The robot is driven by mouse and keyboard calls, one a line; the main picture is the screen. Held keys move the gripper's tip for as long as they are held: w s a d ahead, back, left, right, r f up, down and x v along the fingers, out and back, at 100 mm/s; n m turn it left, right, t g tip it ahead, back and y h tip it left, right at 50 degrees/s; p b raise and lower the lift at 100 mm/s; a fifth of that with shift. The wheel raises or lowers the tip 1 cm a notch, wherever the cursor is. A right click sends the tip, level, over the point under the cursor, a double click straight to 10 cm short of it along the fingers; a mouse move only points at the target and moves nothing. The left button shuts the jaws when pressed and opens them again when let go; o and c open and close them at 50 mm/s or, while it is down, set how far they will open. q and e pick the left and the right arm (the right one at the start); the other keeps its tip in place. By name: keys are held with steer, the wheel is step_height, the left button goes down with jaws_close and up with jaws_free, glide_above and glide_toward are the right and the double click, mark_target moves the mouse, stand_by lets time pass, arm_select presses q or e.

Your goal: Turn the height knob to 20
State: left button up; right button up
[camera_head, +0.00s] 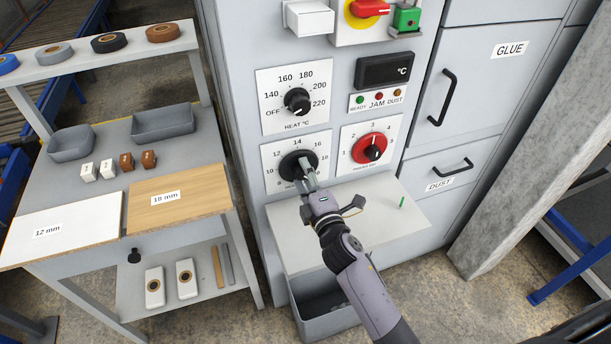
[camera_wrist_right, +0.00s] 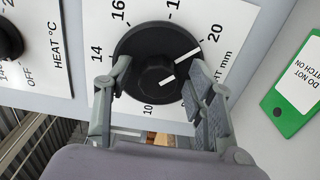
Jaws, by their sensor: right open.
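The height knob (camera_head: 292,166) is a round black dial on a white numbered plate on the grey machine front. It fills the middle of the right wrist view (camera_wrist_right: 150,50), with 14, 16, 20 and 10 readable around it. White marks on the knob show toward its right side there, on the side of the 20; the exact setting is hard to read. My right gripper (camera_head: 306,183) is open at the knob. In the wrist view its fingers (camera_wrist_right: 158,92) stand on either side of the knob's lower part; whether they touch is unclear. My left gripper is not in view.
The heat knob (camera_head: 298,101) sits above, and a red-ringed knob (camera_head: 370,148) to the right. A white shelf (camera_head: 375,225) juts out below the plates. A bench with boards (camera_head: 180,195) stands left.

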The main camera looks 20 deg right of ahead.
steer(key=s, duration=1.2)
steer(key=shift+d, duration=0.2)
